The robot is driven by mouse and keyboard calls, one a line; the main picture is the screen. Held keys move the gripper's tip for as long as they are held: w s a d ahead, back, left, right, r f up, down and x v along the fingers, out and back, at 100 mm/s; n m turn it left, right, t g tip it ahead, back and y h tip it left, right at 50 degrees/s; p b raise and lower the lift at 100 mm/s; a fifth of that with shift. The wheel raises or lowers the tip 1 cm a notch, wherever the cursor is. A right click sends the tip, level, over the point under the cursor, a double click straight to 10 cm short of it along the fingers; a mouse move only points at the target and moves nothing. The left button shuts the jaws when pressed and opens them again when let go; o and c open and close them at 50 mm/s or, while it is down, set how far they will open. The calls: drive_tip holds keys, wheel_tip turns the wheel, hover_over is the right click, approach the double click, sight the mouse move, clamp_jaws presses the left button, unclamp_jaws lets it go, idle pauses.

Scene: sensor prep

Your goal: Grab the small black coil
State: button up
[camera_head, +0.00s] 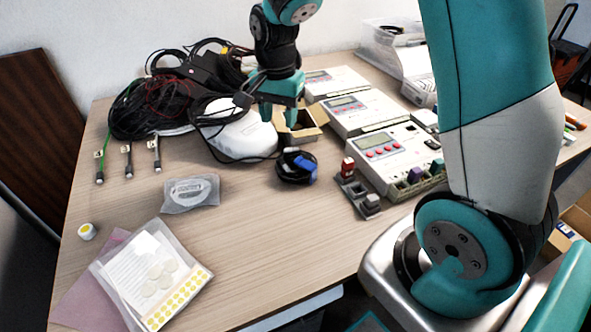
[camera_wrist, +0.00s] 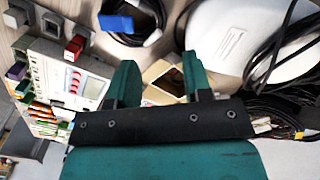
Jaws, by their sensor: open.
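The small black coil (camera_head: 295,167) lies on the table in the head view, with a blue piece on its right side. In the wrist view the coil (camera_wrist: 146,25) is at the top, partly cut off by the frame edge, with its blue piece at its left. My gripper (camera_head: 279,117) is above the small open cardboard box, behind the coil and apart from it. In the wrist view its two green fingers (camera_wrist: 160,82) are spread, with the box between and beyond them. Nothing is held.
The cardboard box (camera_head: 301,132) stands just behind the coil. A white rounded device (camera_head: 240,137) and a large tangle of black cables (camera_head: 150,105) are at left. Grey instruments (camera_head: 365,113) stand at right. Small connector blocks (camera_head: 358,190) are right of the coil.

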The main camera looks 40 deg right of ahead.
sight(281, 157)
wheel_tip(281, 157, down, 13)
drive_tip(key=shift+s+r+b, duration=0.1)
drive_tip(key=shift+s+b, duration=0.05)
drive_tip(key=shift+b, duration=0.4)
drive_tip(key=c, duration=0.7)
drive_tip(key=shift+r, duration=0.15)
drive_tip(key=shift+c, duration=0.2)
